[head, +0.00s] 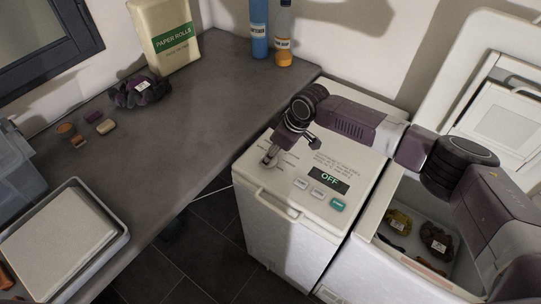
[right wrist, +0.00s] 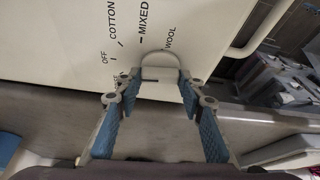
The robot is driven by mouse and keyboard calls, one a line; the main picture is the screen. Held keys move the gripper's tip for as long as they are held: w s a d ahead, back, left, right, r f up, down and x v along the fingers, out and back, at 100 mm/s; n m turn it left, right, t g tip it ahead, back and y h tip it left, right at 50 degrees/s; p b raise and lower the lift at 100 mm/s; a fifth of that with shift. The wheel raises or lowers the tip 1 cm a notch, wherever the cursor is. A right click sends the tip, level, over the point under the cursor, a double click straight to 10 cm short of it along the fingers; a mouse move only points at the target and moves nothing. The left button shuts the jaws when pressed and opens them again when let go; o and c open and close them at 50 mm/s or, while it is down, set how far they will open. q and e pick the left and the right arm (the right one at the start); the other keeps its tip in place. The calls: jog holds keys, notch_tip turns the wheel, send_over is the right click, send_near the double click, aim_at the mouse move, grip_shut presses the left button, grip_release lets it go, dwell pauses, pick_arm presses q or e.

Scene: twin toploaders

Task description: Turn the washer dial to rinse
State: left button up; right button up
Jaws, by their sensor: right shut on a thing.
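The closed white toploader (head: 312,165) stands in the middle of the head view, with a dark display (head: 329,180) reading OFF. I cannot read a rinse mark. My left gripper is not in view.
Beside it an open toploader (head: 366,262) holds dark and yellow laundry, its lid (head: 496,75) raised. Three buttons lie near the display. The grey counter (head: 205,105) on the left carries a paper rolls pack (head: 165,35), bottles, a dark cloth bundle (head: 140,91) and a tray (head: 118,238).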

jog(key=n+b, duration=0.1)
jog(key=n+g+b, duration=0.1)
jog(key=n+b, duration=0.2)
jog(key=b, duration=0.1)
jog(key=shift+w+f+n+g+y, duration=0.15)
jog(key=shift+f+n+g+y, duration=0.15)
jog(key=shift+n+g, duration=0.1)
jog(key=shift+r+n+g+b, duration=0.25)
jog(key=shift+n+g+b, duration=0.25)
jog(key=shift+n+b, duration=0.75)
jog(key=shift+w+d, duration=0.1)
jog(key=o, duration=1.2)
jog(key=shift+c, duration=0.2)
jog(key=shift+r, duration=0.1)
jog(key=v, duration=1.2)
